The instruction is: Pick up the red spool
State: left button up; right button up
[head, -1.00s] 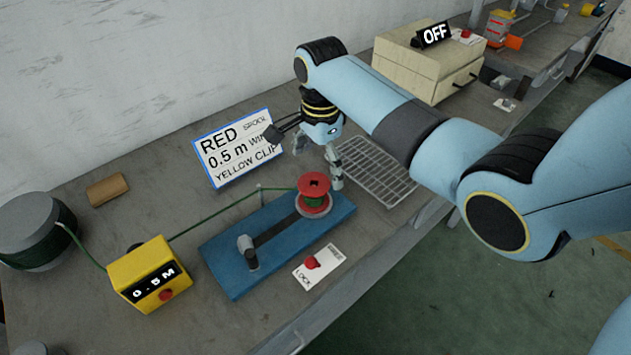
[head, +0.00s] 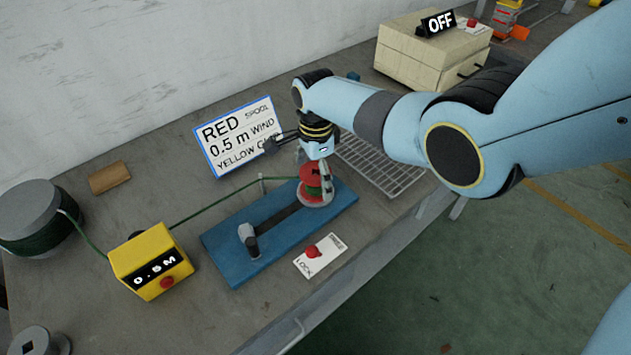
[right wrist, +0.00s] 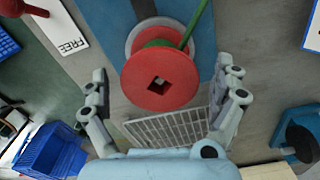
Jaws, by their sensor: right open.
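The red spool (head: 311,177) stands on a round grey seat at the right end of the blue winding board (head: 225,262), with green wire wound on it. In the right wrist view the spool (right wrist: 142,84) shows its red top flange with a square hole, and the green wire runs off up and to the right. My right gripper (head: 315,178) is at the spool, partly covering it. In the right wrist view my right gripper (right wrist: 168,105) is open, its fingers apart on either side of the spool's near part, with no clear contact. My left gripper is not in view.
A yellow meter box (head: 150,266) feeds green wire to the board. A lock card with a red knob (head: 313,253) lies in front. A sign (head: 238,138) stands behind, a wire rack (head: 380,165) lies right, and a cream box (head: 425,62) stands at the back.

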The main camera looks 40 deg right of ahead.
jog(key=shift+f, duration=0.1)
jog(key=shift+c, duration=0.2)
jog(key=c, duration=1.3)
